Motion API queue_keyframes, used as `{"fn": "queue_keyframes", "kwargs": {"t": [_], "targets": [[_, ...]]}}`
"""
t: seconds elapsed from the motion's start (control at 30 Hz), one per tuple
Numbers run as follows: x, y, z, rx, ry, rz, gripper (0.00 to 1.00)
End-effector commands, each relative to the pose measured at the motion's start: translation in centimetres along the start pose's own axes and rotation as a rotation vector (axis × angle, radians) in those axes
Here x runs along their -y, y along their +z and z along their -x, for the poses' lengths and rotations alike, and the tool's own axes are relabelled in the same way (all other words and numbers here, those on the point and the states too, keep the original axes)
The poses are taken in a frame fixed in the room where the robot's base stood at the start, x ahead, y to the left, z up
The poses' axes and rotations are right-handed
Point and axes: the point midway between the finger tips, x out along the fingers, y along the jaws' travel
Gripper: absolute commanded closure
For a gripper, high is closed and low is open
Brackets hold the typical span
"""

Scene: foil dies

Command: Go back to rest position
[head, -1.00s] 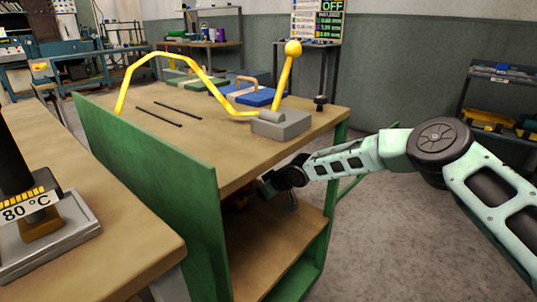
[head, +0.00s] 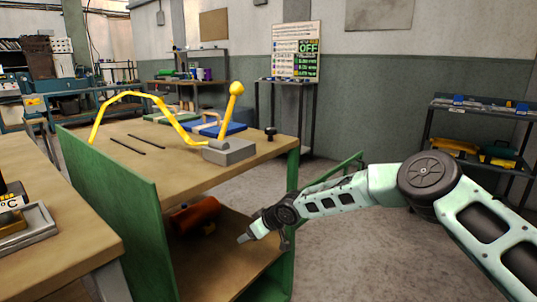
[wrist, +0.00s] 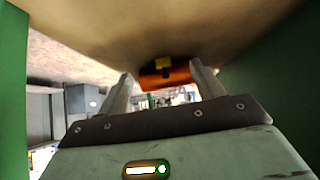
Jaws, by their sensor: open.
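My gripper (head: 243,239) is open and empty at the front opening of the green workbench (head: 120,215), low over its lower wooden shelf (head: 230,262). In the wrist view my two fingers (wrist: 163,88) stand apart, with nothing gripped. An orange-red rounded object (head: 195,215) lies on the shelf, deeper inside and to the left of my gripper, apart from it. It also shows in the wrist view, beyond and between the fingers, with a yellow part (wrist: 163,63). My arm reaches in from the right.
The bench's wooden top (head: 150,160) carries a yellow bent lever on a grey block (head: 229,152), two dark rods and blue and green pieces. Another wooden bench (head: 50,215) stands at left. A shelf rack (head: 475,145) stands at far right. Floor between is clear.

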Motion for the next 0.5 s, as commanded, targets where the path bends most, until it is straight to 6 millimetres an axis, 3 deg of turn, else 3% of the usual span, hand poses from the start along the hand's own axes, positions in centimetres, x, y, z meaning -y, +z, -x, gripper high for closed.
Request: {"fn": "queue_keyframes", "kwargs": {"t": [0.27, 0.5], "targets": [[3.1, -1.2, 2.1, 0.043, -0.029, 0.027, 0.33], [7.2, -2.1, 5.5, 0.114, -0.058, 0.06, 0.33]]}}
